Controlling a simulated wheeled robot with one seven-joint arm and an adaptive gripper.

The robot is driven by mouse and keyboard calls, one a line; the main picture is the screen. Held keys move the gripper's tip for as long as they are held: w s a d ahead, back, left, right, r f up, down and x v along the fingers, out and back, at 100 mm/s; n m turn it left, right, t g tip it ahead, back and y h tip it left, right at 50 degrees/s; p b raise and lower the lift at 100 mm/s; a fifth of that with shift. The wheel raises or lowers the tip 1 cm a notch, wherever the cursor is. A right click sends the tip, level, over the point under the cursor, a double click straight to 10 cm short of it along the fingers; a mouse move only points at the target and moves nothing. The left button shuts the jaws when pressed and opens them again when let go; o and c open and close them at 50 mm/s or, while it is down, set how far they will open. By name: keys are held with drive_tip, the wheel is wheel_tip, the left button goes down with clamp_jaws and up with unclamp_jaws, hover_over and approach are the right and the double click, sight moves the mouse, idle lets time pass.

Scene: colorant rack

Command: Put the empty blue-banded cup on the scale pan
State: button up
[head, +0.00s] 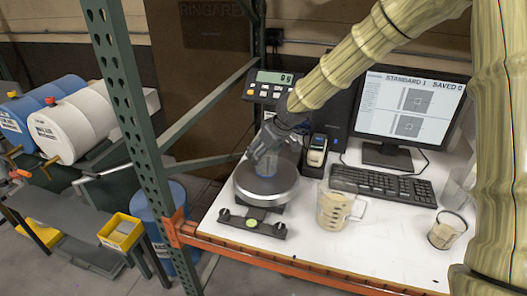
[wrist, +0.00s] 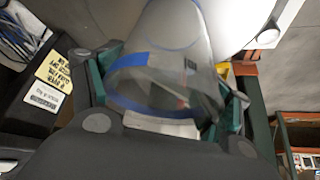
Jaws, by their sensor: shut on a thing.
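The clear blue-banded cup (head: 266,168) is upright over the middle of the round grey scale pan (head: 265,192) in the head view. I cannot tell whether its base touches the pan. My gripper (head: 268,150) comes down from above and is shut on the cup's upper part. In the wrist view the cup (wrist: 160,85) shows its blue band and looks empty, held between the green pads of my gripper (wrist: 165,95). The scale display (head: 274,78) stands behind the pan; its small reading seems to be zero.
A jug with tan contents (head: 334,208) and a cup with tan contents (head: 446,231) stand right of the scale. A keyboard (head: 382,185), a monitor (head: 410,108) and a small handheld device (head: 317,150) are behind. A green rack post (head: 130,110) rises at left.

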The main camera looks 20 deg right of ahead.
drive_tip(key=shift+f, duration=0.5)
drive_tip(key=shift+f, duration=0.2)
drive_tip(key=o, duration=1)
drive_tip(key=shift+r, duration=0.1)
drive_tip(key=b+v, duration=0.3)
drive_tip(key=v, duration=0.9)
drive_tip(key=shift+r, duration=0.15)
